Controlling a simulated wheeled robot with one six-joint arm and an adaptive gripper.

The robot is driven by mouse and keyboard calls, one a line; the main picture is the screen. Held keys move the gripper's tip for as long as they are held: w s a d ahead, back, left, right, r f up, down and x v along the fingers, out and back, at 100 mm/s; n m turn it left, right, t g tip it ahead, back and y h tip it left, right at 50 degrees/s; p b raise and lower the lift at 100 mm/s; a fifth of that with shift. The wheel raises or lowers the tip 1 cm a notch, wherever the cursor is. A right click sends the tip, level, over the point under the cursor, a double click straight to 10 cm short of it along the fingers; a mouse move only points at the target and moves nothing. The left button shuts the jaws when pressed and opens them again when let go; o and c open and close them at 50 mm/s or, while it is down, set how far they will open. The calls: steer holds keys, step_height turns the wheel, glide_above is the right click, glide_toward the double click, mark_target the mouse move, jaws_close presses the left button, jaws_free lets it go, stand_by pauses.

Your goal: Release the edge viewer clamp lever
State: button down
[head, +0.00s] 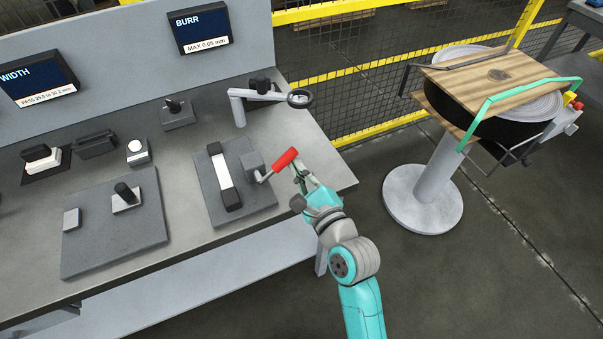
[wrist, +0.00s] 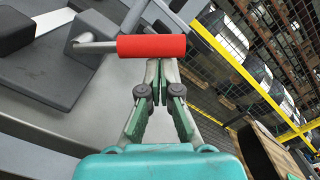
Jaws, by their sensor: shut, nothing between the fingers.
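The clamp lever has a red cylindrical grip (head: 284,159) on a short metal rod from a grey clamp block (head: 253,164). The block sits at the right side of a dark grey fixture plate (head: 261,199) on the bench. In the head view the lever slants up to the right. In the wrist view the red grip (wrist: 152,47) lies across the picture just beyond my fingertips. My gripper (head: 299,172) is shut and empty right beside the grip's outer end. Its fingertips (wrist: 163,68) meet at the grip's near edge; I cannot tell whether they touch it.
A white strip with black ends (head: 222,172) lies on the fixture plate. Behind it stands a bent grey arm with a ring lens (head: 299,98). Other gauges and a second plate (head: 85,255) stand left. A yellow-framed mesh fence (head: 350,75) and a coil stand (head: 425,205) are right.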

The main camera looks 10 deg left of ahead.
steer(key=r+n, duration=0.1)
steer(key=a+r+n, duration=0.1)
steer(key=n, duration=0.1)
steer(key=shift+s, duration=0.35)
steer(key=shift+s+a+r+n, duration=0.5)
steer(key=shift+a+n, duration=0.15)
steer(key=shift+n, duration=0.6)
steer(key=shift+s+a+r+n, duration=0.45)
steer(key=shift+a+r+n, duration=0.15)
steer(key=shift+n, duration=0.7)
steer(key=shift+s+a+r+n, duration=0.45)
steer(key=shift+a+n, duration=0.2)
steer(key=shift+n, duration=0.6)
steer(key=shift+s, duration=0.1)
